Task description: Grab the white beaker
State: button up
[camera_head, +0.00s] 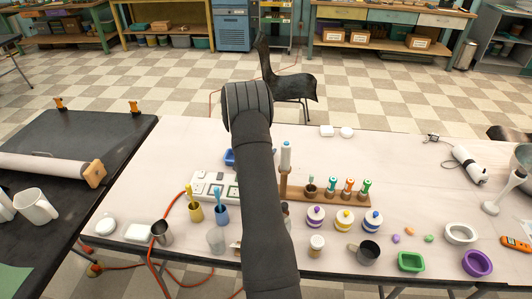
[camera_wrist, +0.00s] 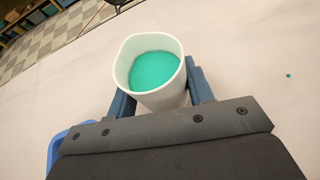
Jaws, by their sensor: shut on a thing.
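The white beaker (camera_wrist: 165,100) holds teal liquid and fills the space between the two blue fingers of my gripper (camera_wrist: 160,90) in the wrist view. The fingers are shut on its sides, and its open rim faces the camera. I cannot tell whether its base touches the table. In the head view my dark arm hides the beaker and the fingers.
A blue tray (camera_wrist: 53,140) lies to the left of my gripper in the wrist view. A wooden rack (camera_head: 340,197) with several coloured droppers stands right of my arm. Striped jars (camera_head: 344,220) and a metal cup (camera_head: 367,253) stand nearer. The table's far middle is mostly clear.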

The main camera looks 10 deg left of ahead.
notch_tip(320, 180, up, 9)
jog(key=shift+f, duration=0.2)
dwell(0.6)
dwell(2.9)
